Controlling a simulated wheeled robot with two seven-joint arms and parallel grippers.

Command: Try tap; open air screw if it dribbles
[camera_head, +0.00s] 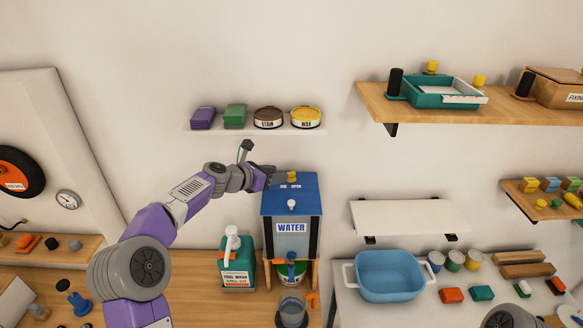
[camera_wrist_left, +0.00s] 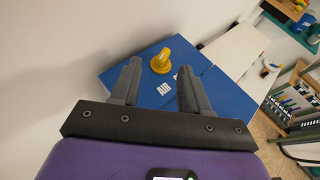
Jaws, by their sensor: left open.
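The water tank (camera_head: 291,241) has a grey front labelled WATER and a blue lid (camera_head: 305,200); the lid also shows in the left wrist view (camera_wrist_left: 225,100). The yellow air screw (camera_head: 292,177) stands on the lid beside white lettering. My left gripper (camera_head: 274,178) is open beside the screw. In the left wrist view, the air screw (camera_wrist_left: 160,62) appears between and just beyond the fingertips (camera_wrist_left: 160,72), with no visible grip on it. The tap area (camera_head: 291,268) is below the tank, its details too small to tell.
A green tool-wash jug (camera_head: 237,265) stands left of the tank. A narrow shelf (camera_head: 255,130) with tins is above my left arm. A blue basin (camera_head: 390,276) is on the right-hand table. The wall is close behind the lid.

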